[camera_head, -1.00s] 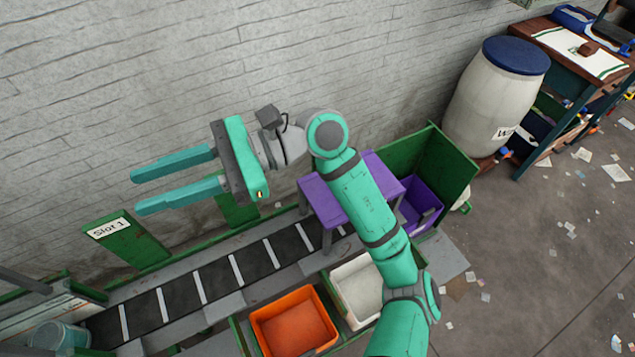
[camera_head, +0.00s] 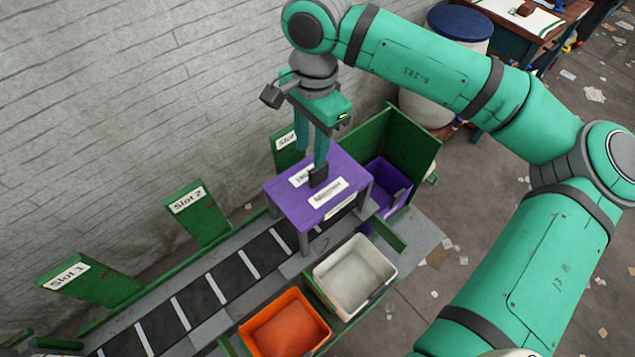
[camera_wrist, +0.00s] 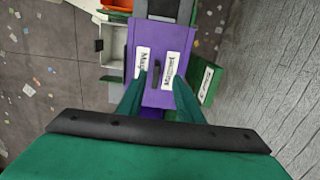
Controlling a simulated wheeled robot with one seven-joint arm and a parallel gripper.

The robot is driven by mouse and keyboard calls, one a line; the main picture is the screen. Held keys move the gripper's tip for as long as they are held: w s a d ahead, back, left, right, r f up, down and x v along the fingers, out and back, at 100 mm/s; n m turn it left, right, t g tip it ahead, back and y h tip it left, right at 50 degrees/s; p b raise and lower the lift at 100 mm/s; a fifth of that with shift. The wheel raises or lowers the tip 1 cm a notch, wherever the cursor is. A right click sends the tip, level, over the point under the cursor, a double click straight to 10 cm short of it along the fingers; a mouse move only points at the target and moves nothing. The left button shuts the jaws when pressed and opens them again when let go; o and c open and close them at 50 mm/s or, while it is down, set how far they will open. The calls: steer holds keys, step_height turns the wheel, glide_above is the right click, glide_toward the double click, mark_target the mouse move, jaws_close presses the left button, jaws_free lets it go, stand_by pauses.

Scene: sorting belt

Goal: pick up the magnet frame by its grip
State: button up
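The magnet frame (camera_head: 290,207) is a purple, table-like stand straddling the belt, with two white labels on top. Its grip (camera_head: 318,177) is a small dark block standing up from the middle of the top. It also shows between the labels in the wrist view (camera_wrist: 157,73). My gripper (camera_head: 314,158) points down over the frame's top, its fingertips close to the grip. In the wrist view my gripper's fingers (camera_wrist: 160,82) are apart, one on each side of the grip in the picture. I see nothing held. Whether the fingers touch the grip cannot be told.
The black belt (camera_head: 232,278) runs under the frame. An orange bin (camera_head: 285,326) and a white bin (camera_head: 355,275) stand in front, a purple bin (camera_head: 388,185) behind right. Green slot plates (camera_head: 197,213) line the wall side. A barrel (camera_head: 428,108) stands farther back.

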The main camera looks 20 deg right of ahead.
steer(key=shift+d+h, duration=0.3)
steer(key=shift+d, duration=0.4)
steer(key=shift+d+f, duration=0.1)
steer(key=shift+f, duration=0.15)
glide_above(320, 182)
steer(key=f, duration=0.5)
steer(key=shift+w+a+f, duration=0.15)
steer(key=shift+w+a, duration=0.05)
steer(key=shift+w, duration=0.1)
steer(key=shift+d+f, duration=0.15)
steer(key=shift+f, duration=1.05)
steer(key=shift+d+f, duration=0.1)
steer(key=shift+f, duration=1.05)
steer(key=shift+c, duration=0.4)
steer(key=shift+w, duration=0.1)
jaws_close()
